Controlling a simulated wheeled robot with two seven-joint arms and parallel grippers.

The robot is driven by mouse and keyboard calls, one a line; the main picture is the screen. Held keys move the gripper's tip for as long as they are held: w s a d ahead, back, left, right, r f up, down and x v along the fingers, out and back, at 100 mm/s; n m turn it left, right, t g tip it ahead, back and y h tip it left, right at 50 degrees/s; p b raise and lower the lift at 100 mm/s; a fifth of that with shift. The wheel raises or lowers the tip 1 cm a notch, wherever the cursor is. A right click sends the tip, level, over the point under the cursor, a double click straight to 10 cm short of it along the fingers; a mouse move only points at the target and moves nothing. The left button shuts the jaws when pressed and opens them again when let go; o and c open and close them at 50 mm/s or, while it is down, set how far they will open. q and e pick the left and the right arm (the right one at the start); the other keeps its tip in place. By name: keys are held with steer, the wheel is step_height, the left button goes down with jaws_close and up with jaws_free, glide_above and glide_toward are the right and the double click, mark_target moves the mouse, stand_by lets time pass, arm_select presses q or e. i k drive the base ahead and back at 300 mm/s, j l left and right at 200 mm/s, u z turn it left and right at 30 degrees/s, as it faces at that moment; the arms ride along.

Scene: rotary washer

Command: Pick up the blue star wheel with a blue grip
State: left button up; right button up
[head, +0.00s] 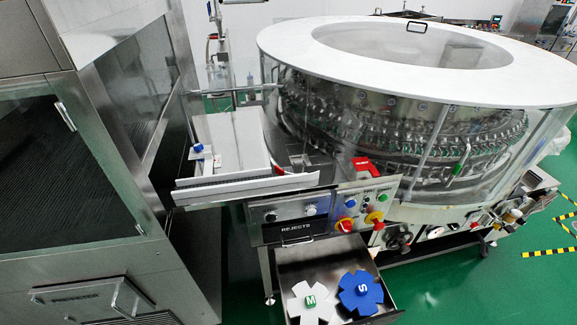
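The blue star wheel (347,298) lies flat in an open drawer (290,262) at the bottom middle of the head view. A blue grip (363,288) marked with a white S sits at its centre. A white star wheel (299,310) with a green grip (310,301) marked M lies to its left in the same drawer. The two wheels are close together; I cannot tell if they touch. The white wheel's lower edge is near the bottom of the picture. Neither of my grippers is in view.
Above the drawer is a control panel (325,207) with knobs and red buttons. Behind it stands the large round washer (290,40) with a white top. A steel cabinet (80,265) fills the left. Green floor (440,290) is open right of the drawer.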

mark_target(359, 292)
steer(key=z, duration=0.85)
